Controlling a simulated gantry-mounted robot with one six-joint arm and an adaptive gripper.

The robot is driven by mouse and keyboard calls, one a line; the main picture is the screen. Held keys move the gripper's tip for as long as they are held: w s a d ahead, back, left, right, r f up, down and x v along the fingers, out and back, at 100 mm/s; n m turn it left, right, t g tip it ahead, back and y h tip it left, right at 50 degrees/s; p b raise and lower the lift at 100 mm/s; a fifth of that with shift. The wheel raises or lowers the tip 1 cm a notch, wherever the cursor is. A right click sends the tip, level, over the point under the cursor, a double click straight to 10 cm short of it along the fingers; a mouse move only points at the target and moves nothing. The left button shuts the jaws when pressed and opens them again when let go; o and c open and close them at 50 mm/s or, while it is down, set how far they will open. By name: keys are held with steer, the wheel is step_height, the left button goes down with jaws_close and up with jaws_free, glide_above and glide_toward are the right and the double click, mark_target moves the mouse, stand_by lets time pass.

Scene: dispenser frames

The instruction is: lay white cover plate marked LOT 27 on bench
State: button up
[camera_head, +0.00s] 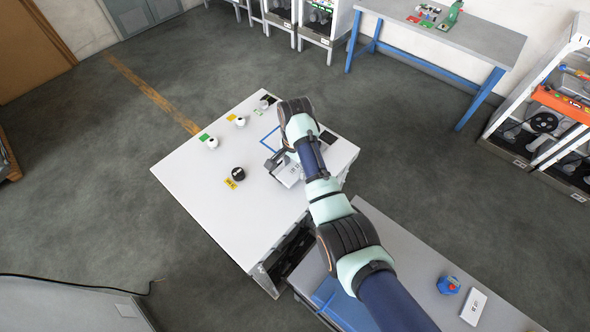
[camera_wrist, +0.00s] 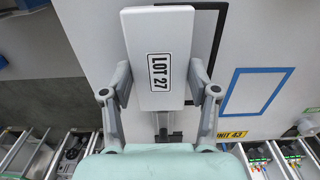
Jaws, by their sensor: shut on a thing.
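The white cover plate (camera_wrist: 158,28) carries a "LOT 27" label in the wrist view. My gripper (camera_wrist: 160,82) is shut on it, one finger against each long side. In the head view the plate (camera_head: 289,178) is partly hidden by my gripper (camera_head: 280,160) and arm. It is over the right part of a white unit top; I cannot tell whether it touches that top. A grey bench (camera_head: 425,256) lies to the lower right, under my arm.
On the bench are a blue object (camera_head: 448,285) and another white plate (camera_head: 473,307). The white unit top (camera_head: 200,180) bears a black knob (camera_head: 238,173), several small white round parts and a blue square outline (camera_wrist: 254,92). A blue-legged table (camera_head: 470,37) stands at the back. Bare bench shows between my arm and the blue object.

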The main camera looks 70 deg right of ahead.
mark_target(295, 168)
step_height(295, 168, up, 8)
steer(key=shift+r+p, duration=0.25)
steer(key=shift+p, duration=0.5)
steer(key=shift+f, duration=0.1)
steer(key=shift+d, duration=0.1)
